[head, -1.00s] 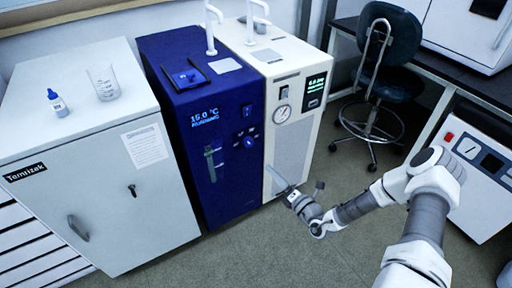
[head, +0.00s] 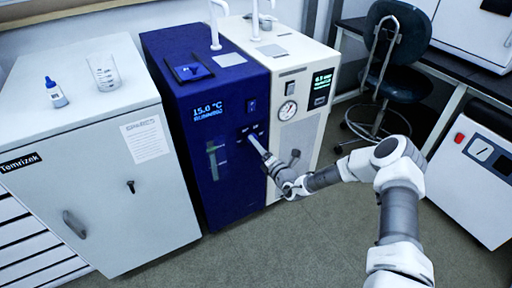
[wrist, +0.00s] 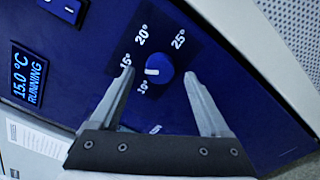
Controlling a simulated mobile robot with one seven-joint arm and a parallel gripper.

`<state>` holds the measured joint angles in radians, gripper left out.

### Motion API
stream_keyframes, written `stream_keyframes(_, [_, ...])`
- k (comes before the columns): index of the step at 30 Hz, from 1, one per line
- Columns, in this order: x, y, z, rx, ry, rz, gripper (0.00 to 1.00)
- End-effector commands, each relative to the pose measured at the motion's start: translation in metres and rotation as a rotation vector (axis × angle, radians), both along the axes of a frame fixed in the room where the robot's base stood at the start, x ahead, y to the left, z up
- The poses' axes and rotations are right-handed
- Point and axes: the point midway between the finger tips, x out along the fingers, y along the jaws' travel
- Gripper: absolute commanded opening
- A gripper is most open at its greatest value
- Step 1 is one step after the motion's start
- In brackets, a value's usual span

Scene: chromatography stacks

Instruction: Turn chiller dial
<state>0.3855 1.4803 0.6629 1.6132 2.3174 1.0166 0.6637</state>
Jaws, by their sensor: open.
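The chiller (head: 215,185) is the dark blue cabinet in the middle of the head view. Its display (wrist: 31,75) reads 15.0 °C RUNNING. The dial (wrist: 159,68) is a round blue knob with a white mark, ringed by printed temperatures such as 15°, 20° and 25°. My gripper (wrist: 158,85) is open, with one finger on each side of the dial in the wrist view. I cannot tell whether either finger touches it. In the head view my gripper (head: 252,140) is at the chiller's front and hides the dial.
A cream unit with a gauge (head: 287,110) stands against the chiller's right side. A grey cabinet (head: 100,200) with a beaker (head: 104,72) and a dropper bottle (head: 56,92) on top stands to the left. A chair (head: 395,60) is behind my arm. Floor in front is clear.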

Motion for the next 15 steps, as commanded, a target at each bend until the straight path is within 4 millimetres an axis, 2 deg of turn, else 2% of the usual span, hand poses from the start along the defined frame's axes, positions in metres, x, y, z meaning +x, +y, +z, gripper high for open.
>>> stream_keyframes(6, [0.014,0.0093,-0.0001,-0.001,-0.001,-0.001,0.8])
stream_keyframes(14, [0.015,0.0099,0.0006,0.0,0.0,0.0,0.8])
stream_keyframes(15, [0.015,0.0098,0.0006,0.0,0.0,0.0,0.77])
